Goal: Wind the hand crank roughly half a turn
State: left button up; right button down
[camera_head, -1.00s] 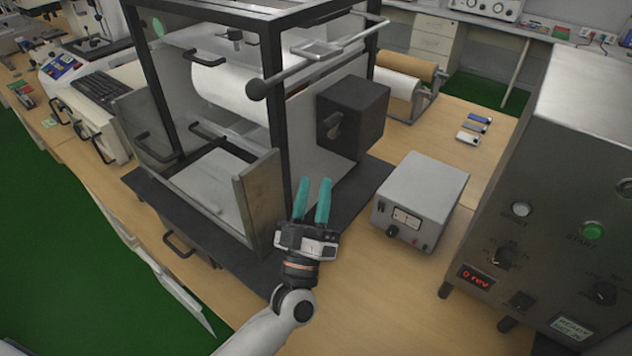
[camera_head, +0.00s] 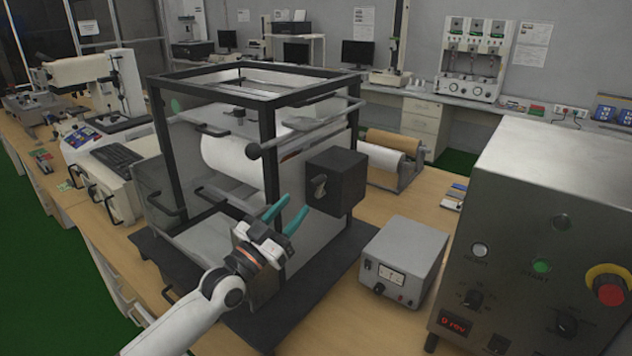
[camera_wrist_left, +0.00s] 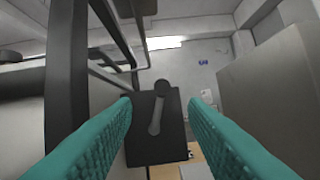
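A black box (camera_head: 336,181) is mounted on the right side of a black-framed machine, with a small grey crank arm (camera_head: 319,187) on its near face. In the left wrist view the crank arm (camera_wrist_left: 156,116) points up from the black box (camera_wrist_left: 172,140) and ends in a dark round knob (camera_wrist_left: 162,88). My left gripper (camera_head: 295,205) is open and empty, just short of the box and to its lower left. In the left wrist view its teal fingers (camera_wrist_left: 160,103) are spread on either side of the crank, with no visible contact. My right gripper is not in view.
A grey meter box (camera_head: 405,262) and a steel control cabinet (camera_head: 560,215) with a red display stand to the right.

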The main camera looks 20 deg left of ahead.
aim_at(314, 180)
pick_arm(q)
jog(key=p+x, duration=0.1)
jog(key=x, duration=0.6)
jog(key=shift+w+d+r+p, duration=0.2)
jog(key=shift+d+r+p, duration=0.05)
jog(key=shift+p, duration=0.1)
jog(key=shift+w+d+r, duration=0.15)
jog(key=shift+w+d, duration=0.05)
jog(key=shift+w, duration=0.2)
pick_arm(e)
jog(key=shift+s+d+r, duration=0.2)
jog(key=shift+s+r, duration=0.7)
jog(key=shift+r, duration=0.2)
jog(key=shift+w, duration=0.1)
pick_arm(q)
grip_shut()
jog(key=shift+w+a+r+n+y+p, duration=0.15)
jog(key=shift+n+y+p, duration=0.15)
jog(key=shift+n, duration=0.2)
jog(key=shift+s+a+n+y+p, duration=0.1)
jog(key=shift+n+y+p, duration=0.2)
jog(key=shift+n, duration=0.2)
jog(key=shift+w+a+n+t+y, duration=0.15)
jog(key=shift+a+n+t+y, duration=0.2)
jog(key=shift+n, duration=0.35)
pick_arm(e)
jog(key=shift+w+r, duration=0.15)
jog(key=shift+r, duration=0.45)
